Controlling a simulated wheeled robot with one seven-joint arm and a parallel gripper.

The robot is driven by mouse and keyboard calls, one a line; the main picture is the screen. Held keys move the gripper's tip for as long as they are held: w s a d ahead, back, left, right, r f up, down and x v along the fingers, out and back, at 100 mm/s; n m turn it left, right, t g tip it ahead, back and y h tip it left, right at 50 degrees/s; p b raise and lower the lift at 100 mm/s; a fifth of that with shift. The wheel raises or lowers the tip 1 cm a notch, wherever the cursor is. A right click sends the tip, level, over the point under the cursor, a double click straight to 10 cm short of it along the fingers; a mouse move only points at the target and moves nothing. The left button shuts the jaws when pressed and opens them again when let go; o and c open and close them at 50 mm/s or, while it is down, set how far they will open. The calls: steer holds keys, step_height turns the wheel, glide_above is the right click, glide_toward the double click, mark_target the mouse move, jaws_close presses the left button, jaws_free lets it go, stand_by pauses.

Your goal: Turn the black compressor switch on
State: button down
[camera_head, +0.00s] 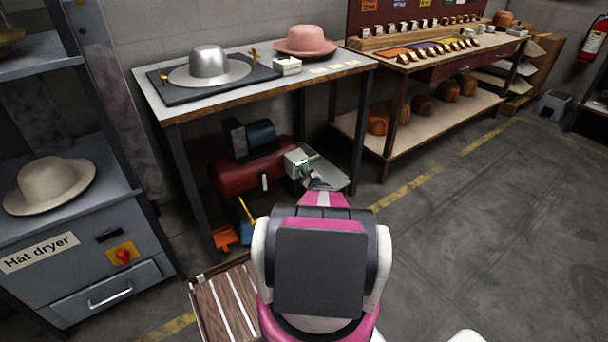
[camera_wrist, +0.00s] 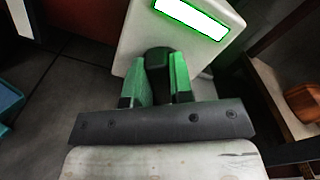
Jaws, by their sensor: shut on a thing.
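The black compressor switch (camera_wrist: 157,60) is a small dark knob on the face of a pale box (camera_wrist: 205,50) in the wrist view. My gripper (camera_wrist: 158,72) has one green-lit finger on each side of the knob and is shut on it. In the head view the pale switch box (camera_head: 294,160) sits at the right end of the red compressor (camera_head: 229,180), under the table. My gripper (camera_head: 306,174) reaches that box, and the knob is too small to make out there. A bright, green-edged panel (camera_wrist: 190,18) is above the knob.
The table (camera_head: 185,109) above the compressor bears a metal hat form and a pink hat; its legs stand near my arm. A hat dryer (camera_head: 75,262) is at left. A slatted wooden piece (camera_head: 225,312) lies low beside my arm. The floor at right is clear.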

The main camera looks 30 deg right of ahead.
steer(key=n, duration=0.5)
steer(key=shift+a+f+n, duration=0.2)
steer(key=shift+f+n, duration=0.05)
steer(key=shift+n, duration=0.05)
steer(key=n, duration=0.4)
steer(key=shift+a+f+n, duration=0.1)
steer(key=shift+f+n, duration=0.15)
steer(key=shift+n, duration=0.45)
steer(key=c, duration=1)
jaws_free()
steer(key=shift+s, duration=0.1)
steer(key=s, duration=1)
steer(key=shift+s+d, duration=0.35)
steer(key=shift+d, duration=0.1)
steer(key=shift+a, duration=0.1)
